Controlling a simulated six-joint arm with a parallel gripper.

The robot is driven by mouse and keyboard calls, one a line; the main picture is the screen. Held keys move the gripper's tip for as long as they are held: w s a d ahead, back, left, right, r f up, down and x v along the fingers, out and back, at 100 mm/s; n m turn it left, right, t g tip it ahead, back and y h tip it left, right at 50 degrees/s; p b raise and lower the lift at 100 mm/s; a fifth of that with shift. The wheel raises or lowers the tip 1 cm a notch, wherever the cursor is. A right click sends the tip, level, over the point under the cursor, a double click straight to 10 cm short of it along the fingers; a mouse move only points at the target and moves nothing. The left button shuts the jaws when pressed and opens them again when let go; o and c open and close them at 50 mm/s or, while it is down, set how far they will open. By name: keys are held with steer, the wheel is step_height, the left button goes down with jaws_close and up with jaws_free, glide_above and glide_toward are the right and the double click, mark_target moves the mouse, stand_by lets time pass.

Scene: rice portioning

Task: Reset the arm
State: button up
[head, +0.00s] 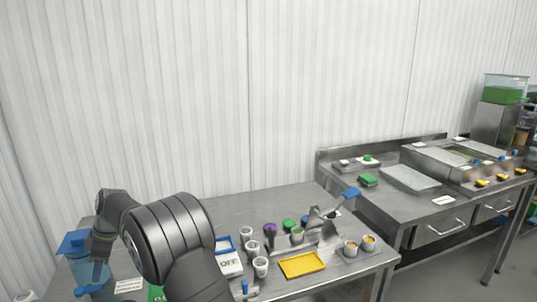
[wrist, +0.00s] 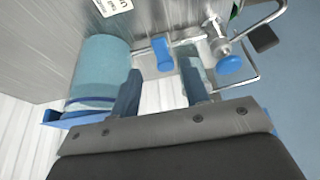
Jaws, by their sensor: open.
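My arm reaches to the left end of the steel table, and my gripper (wrist: 162,75) points at the area beside a translucent blue container (wrist: 100,65). The container has a blue rim or lid and also shows at the far left of the head view (head: 75,243). In the wrist view the two fingers stand apart with nothing clearly held between them. A blue handle (wrist: 162,53) on a metal bar lies just beyond the fingertips. A round blue knob (wrist: 230,65) on metal fittings is right of the right finger. In the head view the fingertips are hard to make out.
The table's back left (head: 225,207) is clear. A second steel counter (head: 390,208) stands at right.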

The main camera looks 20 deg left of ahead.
mark_target(94, 289)
steer(key=shift+x, duration=2.75)
steer(key=shift+r, duration=0.1)
steer(key=v, duration=1.8)
steer(key=x, duration=1.7)
steer(key=shift+s+f, duration=0.1)
steer(key=shift+f, duration=0.2)
steer(key=shift+s+a+f, duration=0.1)
steer(key=shift+s+f, duration=0.1)
steer(key=shift+f, duration=0.05)
steer(key=shift+s+d+m+t+y, duration=0.15)
steer(key=shift+m+y, duration=0.05)
steer(key=shift+m, duration=0.4)
steer(key=shift+s+d+m+t+y, duration=0.15)
steer(key=shift+m+y, duration=0.05)
steer(key=shift+m, duration=0.4)
steer(key=shift+w, duration=0.1)
